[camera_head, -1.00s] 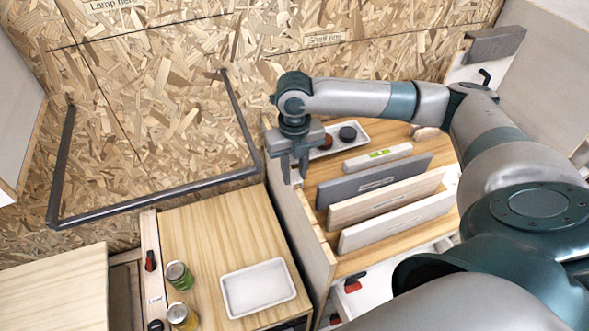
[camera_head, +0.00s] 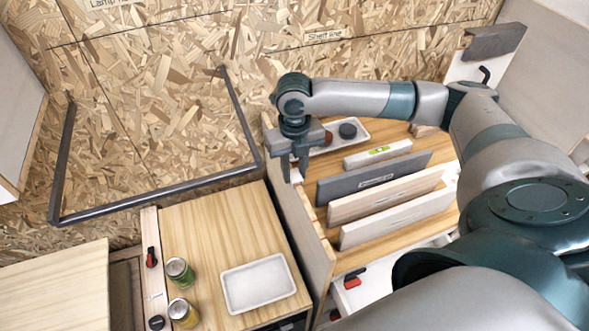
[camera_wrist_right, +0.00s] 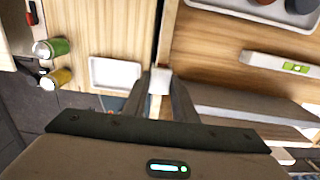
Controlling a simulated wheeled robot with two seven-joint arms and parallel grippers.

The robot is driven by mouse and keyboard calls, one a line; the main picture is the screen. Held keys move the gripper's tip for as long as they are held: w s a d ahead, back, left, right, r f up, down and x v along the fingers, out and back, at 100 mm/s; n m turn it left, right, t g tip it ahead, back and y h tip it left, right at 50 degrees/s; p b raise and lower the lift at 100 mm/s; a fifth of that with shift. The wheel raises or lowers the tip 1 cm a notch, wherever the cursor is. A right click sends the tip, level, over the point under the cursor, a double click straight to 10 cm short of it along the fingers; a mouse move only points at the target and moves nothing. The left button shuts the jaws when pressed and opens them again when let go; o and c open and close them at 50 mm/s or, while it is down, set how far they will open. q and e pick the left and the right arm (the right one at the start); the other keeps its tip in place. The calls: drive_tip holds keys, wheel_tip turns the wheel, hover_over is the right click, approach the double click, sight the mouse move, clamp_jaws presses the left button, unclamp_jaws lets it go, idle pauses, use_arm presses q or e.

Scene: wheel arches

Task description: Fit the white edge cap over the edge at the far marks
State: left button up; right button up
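The white edge cap (camera_wrist_right: 160,80) sits between the fingers of my right gripper (camera_wrist_right: 162,98) in the wrist view, which appear closed on its sides. In the head view the right gripper (camera_head: 294,168) points down over the far part of the upright wooden panel's top edge (camera_head: 300,232), and a small white bit of the cap (camera_head: 296,176) shows at its fingertips. The cap is at or just above the edge; I cannot tell whether it is seated. The far marks are not clearly readable here. My left gripper is not in view.
Right of the panel stand upright boards (camera_head: 388,195), a level (camera_head: 378,152) and a tray with dark round items (camera_head: 345,134). To the left are a white tray (camera_head: 258,283), two jars (camera_head: 180,273) and a dark bar frame (camera_head: 160,203) against the chipboard wall.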

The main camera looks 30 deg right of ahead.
drive_tip(key=o, duration=0.5)
drive_tip(key=shift+r, duration=0.15)
drive_tip(key=shift+r+b, duration=0.3)
drive_tip(key=shift+r, duration=0.25)
wheel_tip(320, 180, up, 16)
drive_tip(key=b, duration=0.4)
idle(0.6)
